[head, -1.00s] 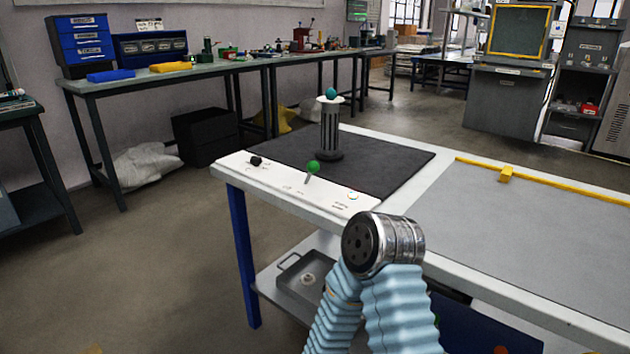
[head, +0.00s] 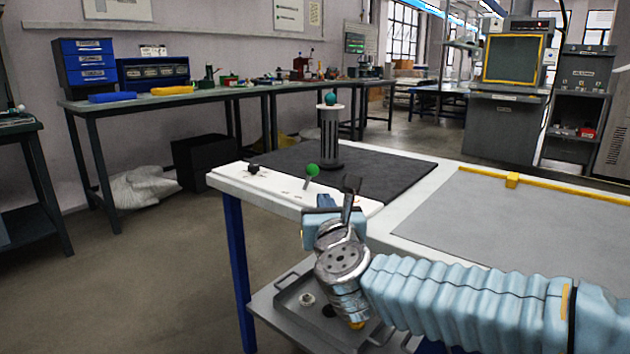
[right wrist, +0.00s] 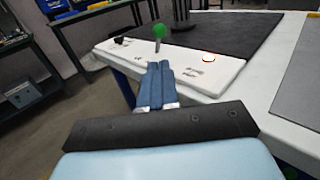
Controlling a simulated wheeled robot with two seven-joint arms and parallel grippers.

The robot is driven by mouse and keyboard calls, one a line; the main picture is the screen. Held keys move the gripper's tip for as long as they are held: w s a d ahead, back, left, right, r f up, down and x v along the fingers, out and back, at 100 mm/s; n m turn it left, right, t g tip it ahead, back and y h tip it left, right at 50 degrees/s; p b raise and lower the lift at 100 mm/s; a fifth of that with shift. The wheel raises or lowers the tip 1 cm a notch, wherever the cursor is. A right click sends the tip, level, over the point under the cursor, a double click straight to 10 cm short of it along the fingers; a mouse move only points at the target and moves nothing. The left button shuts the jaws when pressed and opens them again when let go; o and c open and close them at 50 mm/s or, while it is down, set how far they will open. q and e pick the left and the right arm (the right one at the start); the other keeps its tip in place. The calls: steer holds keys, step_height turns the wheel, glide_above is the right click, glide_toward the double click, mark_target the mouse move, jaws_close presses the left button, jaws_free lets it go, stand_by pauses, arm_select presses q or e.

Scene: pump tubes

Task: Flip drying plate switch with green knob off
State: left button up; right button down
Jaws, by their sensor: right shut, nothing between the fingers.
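The switch with the green knob (head: 312,169) stands on the white control strip (head: 226,178) at the near left of the table. Its lever is short and close to upright. In the right wrist view the green knob (right wrist: 159,31) is just beyond my fingertips. My right gripper (head: 325,200) is shut and empty, its blue fingers pointing toward the strip. In the right wrist view its closed fingers (right wrist: 159,66) end just short of the lever's base, seemingly apart from it. My left gripper is not in view.
A black-knobbed switch (head: 253,167) is left of the green one. A round red-lit button (right wrist: 208,57) is to the right. Behind lies a dark plate (head: 390,168) bearing a ribbed cylinder (head: 330,140) with a teal ball on top. A tray (head: 290,318) sits on the lower shelf.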

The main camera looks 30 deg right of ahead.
mark_target(313, 173)
steer(key=shift+w, duration=0.15)
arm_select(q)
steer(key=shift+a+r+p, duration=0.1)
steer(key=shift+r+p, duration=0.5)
arm_select(e)
steer(key=x, duration=1.4)
steer(key=shift+a, duration=0.1)
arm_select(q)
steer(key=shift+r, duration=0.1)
